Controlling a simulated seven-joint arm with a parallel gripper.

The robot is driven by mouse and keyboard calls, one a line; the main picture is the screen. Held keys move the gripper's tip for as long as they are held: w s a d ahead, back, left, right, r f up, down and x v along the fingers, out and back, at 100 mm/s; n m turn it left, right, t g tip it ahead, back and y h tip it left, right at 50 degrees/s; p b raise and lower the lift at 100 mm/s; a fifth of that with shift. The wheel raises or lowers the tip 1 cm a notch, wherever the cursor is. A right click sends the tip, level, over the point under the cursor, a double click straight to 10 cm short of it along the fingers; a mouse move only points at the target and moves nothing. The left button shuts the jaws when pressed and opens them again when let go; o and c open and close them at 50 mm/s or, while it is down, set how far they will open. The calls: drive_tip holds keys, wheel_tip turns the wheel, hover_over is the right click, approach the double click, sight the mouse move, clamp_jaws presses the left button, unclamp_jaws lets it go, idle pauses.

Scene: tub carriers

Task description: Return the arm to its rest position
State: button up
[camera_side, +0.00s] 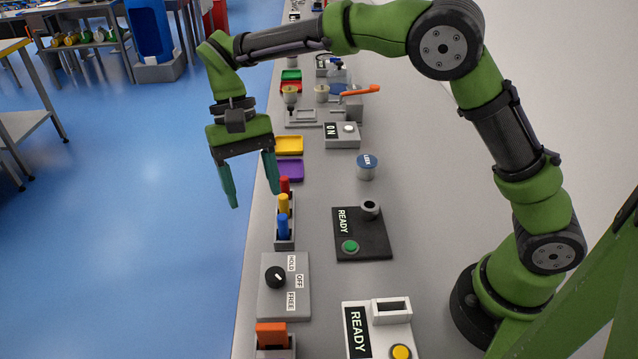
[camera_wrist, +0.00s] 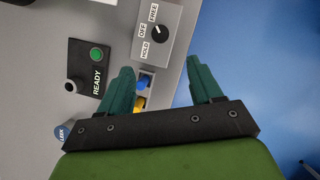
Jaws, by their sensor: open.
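My gripper (camera_side: 252,182) is open and empty, with its teal fingers pointing down. In the side view it hangs in the air near the bench's left edge, by the rack of colored pegs and the yellow and purple trays. No marker of a rest position shows.
A rack (camera_side: 284,240) holds red, yellow and blue pegs. Nearby are a dial box (camera_side: 296,298), a black READY box (camera_side: 378,246), a white READY box (camera_side: 392,334), a LEEK tin (camera_side: 367,170), a yellow tray (camera_side: 289,145) and an ON box (camera_side: 342,141). Open floor lies left.

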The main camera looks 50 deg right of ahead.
drive_tip(key=shift+w+r, duration=0.15)
drive_tip(key=shift+r, duration=0.2)
drive_tip(key=s+d+r+t, duration=0.3)
drive_tip(key=s+d+t, duration=0.2)
drive_tip(key=s+d, duration=0.3)
drive_tip(key=s+d+r+t, duration=0.3)
drive_tip(key=s+d+t, duration=0.3)
drive_tip(key=s+d, duration=0.2)
drive_tip(key=shift+s+d, duration=0.25)
drive_tip(key=shift+d, duration=0.1)
idle(0.4)
